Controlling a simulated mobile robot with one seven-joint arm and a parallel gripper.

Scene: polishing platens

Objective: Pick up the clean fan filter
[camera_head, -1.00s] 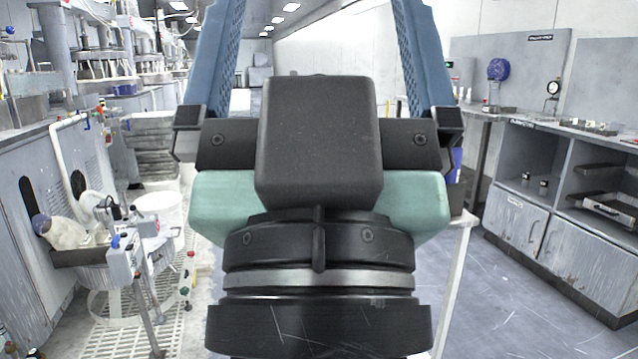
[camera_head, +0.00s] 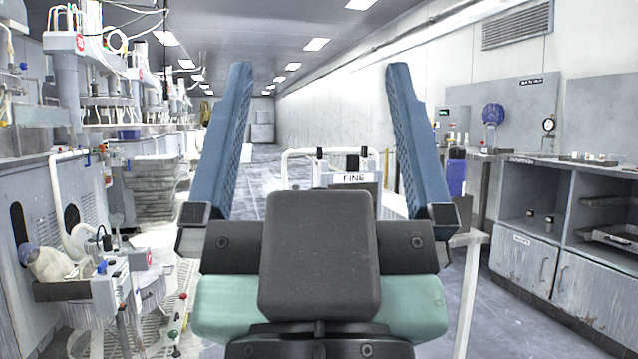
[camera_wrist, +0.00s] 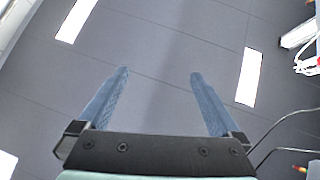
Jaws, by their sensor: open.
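I cannot make out a clean fan filter in either view. My gripper (camera_head: 318,72) stands in front of the head camera with its two blue fingers pointing up and spread wide apart. Nothing is between the fingers. The wrist view shows the same open fingers (camera_wrist: 160,74) against the ceiling (camera_wrist: 150,40) and its light panels. My gripper's body hides part of the floor and the lower middle of the room.
A white-framed cart (camera_head: 352,178) labelled FINE stands ahead, with a blue bottle (camera_head: 456,172) to its right. Grey cabinets (camera_head: 528,258) line the right. Polishing machines (camera_head: 75,185) and stacked grey trays (camera_head: 152,188) line the left. Floor shows open between cart and cabinets.

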